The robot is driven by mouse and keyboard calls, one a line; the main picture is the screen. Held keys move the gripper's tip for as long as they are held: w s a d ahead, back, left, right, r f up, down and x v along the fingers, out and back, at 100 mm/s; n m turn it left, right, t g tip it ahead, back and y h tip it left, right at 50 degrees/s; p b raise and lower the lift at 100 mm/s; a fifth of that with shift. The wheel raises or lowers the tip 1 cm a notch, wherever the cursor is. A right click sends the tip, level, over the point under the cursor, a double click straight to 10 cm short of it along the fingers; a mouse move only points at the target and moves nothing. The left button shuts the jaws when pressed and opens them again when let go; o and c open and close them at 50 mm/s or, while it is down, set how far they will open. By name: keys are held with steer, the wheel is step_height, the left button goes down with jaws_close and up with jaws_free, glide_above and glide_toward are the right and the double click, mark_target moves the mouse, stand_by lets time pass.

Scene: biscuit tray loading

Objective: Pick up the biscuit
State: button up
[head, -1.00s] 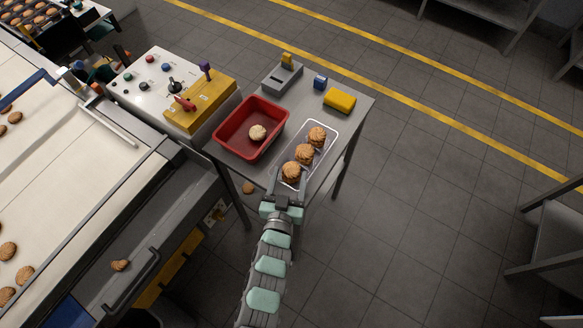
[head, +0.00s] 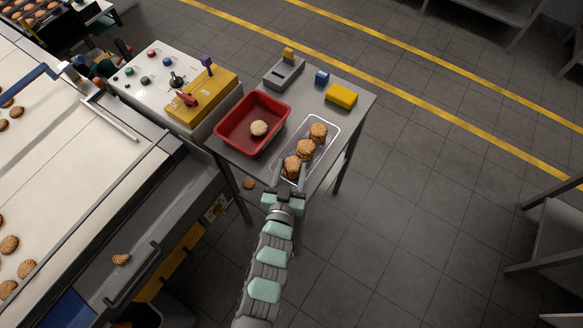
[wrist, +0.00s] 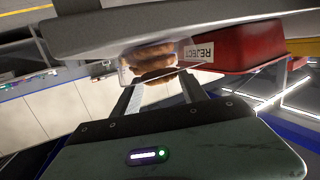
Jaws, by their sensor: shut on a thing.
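I cannot tell how many of the stacked biscuits are gripped.
A red bin (head: 222,137) marked REJECT holds a pale biscuit (head: 259,129) left of the tray. A yellow block (head: 341,96), small blue block (head: 322,77) and grey device (head: 284,72) stand behind. A control panel (head: 150,66) and conveyor (head: 60,180) are at left.

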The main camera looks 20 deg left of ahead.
mark_target(291, 170)
step_height(291, 170, up, 20)
steer(key=p, duration=0.3)
steer(key=shift+f+p, duration=0.2)
steer(key=shift+p, duration=0.1)
